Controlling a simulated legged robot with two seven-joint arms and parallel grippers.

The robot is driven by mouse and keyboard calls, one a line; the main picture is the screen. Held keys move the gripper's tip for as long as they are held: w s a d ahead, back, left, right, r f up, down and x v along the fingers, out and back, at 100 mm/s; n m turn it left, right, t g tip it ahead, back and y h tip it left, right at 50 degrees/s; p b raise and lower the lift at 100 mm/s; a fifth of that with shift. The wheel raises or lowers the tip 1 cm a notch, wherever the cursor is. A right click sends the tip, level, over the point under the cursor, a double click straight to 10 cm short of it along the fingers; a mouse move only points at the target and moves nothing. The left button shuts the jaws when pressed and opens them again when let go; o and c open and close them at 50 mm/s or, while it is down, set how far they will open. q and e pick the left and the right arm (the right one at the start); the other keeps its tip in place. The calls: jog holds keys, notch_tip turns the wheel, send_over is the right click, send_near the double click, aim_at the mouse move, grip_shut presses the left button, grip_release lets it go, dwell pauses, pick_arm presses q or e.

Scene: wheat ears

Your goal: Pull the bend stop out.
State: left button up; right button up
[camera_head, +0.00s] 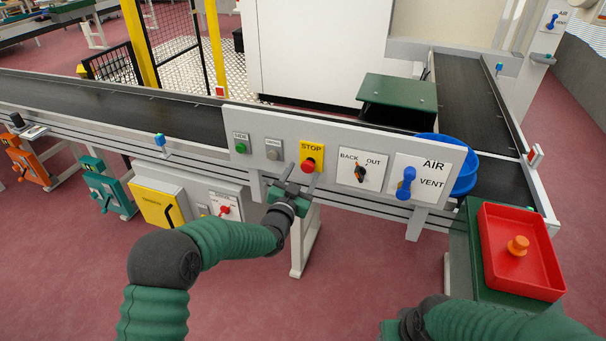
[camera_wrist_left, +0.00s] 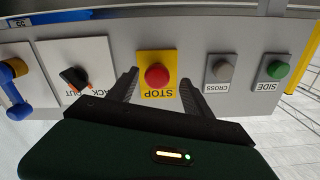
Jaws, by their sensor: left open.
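The bend stop is a red mushroom button (camera_head: 309,166) on a yellow STOP plate (camera_head: 318,150), on the grey panel at the conveyor's side. The button also shows in the left wrist view (camera_wrist_left: 157,76), upside down, with the yellow plate around it. My left gripper (camera_head: 303,175) is open just in front of and below the button. In the left wrist view its two fingers (camera_wrist_left: 158,85) are apart, one on each side of the button, with no visible contact. My right gripper (camera_head: 392,329) is partly in view at the bottom; its fingers are not visible.
Left of the stop are a green SIDE button (camera_head: 241,148) and a grey CROSS button (camera_head: 273,154). Right of it are a black BACK/OUT knob (camera_head: 360,174) and a blue AIR/VENT lever (camera_head: 405,183). A red tray (camera_head: 489,237) holds an orange knob-like piece (camera_head: 518,246).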

pick_arm(q)
jog(key=shift+w+d, duration=0.7)
jog(key=shift+d, duration=0.15)
jog(key=shift+a, duration=0.4)
jog(key=shift+c, duration=0.3)
jog(key=shift+a, duration=0.15)
jog(key=shift+c, duration=2.5)
jog(key=shift+d+r, duration=0.1)
jog(key=shift+d, duration=0.15)
grip_shut()
jog(key=shift+a+r, duration=0.1)
jog(key=shift+r, duration=0.05)
